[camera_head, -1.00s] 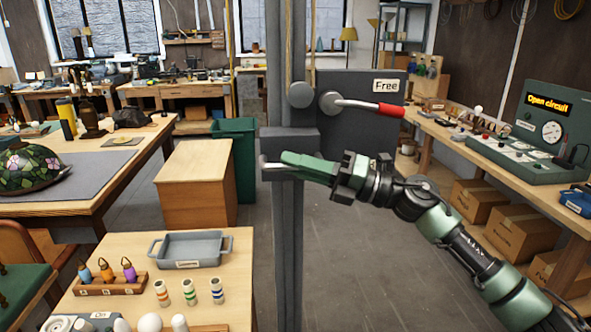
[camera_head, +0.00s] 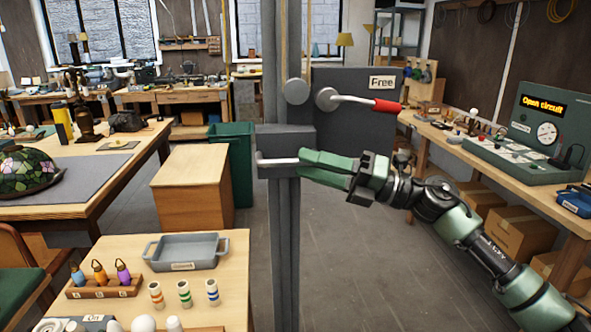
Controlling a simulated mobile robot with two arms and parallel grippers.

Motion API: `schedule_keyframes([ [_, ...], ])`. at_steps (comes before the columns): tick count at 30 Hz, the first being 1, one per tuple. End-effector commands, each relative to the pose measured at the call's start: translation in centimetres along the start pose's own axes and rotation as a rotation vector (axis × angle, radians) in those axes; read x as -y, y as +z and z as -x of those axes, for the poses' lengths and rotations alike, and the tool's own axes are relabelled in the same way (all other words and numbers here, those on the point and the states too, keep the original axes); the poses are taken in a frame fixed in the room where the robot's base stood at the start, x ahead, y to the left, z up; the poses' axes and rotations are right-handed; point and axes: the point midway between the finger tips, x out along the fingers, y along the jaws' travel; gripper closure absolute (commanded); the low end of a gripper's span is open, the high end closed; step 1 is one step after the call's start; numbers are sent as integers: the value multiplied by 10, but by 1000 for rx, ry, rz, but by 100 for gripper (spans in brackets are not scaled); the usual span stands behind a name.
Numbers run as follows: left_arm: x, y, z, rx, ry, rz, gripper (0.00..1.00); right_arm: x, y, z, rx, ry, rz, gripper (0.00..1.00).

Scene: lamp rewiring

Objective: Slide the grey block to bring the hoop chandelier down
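The grey block (camera_head: 285,140) sits around the dark upright post (camera_head: 285,240), below a round pulley. A pale bar handle (camera_head: 276,162) runs across its front. My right gripper (camera_head: 301,163) is at the right end of this handle. Its two green fingers are spread with a narrow gap, and most of the bar shows uncovered to their left. I cannot tell if a fingertip touches the bar. The hoop chandelier is not in view. My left gripper is not in view.
A lever with a red grip (camera_head: 387,106) sticks out right of the post, under a "Free" sign (camera_head: 382,83). A wooden table (camera_head: 222,290) with a grey tray (camera_head: 183,253) stands at front left. A workbench (camera_head: 440,135) with a meter box lines the right.

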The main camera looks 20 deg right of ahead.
Motion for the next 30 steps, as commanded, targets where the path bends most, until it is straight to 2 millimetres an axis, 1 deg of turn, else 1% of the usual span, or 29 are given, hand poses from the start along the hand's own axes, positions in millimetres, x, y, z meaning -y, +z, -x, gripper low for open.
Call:
schedule_keyframes([
  [1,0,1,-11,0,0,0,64,6,-4,11,-1,-5,1,64],
  [3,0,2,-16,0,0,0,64,5,-3,22,-1,-4,2,64],
  [6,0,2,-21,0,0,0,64,3,-2,33,-1,-2,2,64],
  [9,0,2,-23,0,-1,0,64,0,-1,39,-1,0,3,64],
  [30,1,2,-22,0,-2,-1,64,-1,0,40,-1,1,2,64],
])
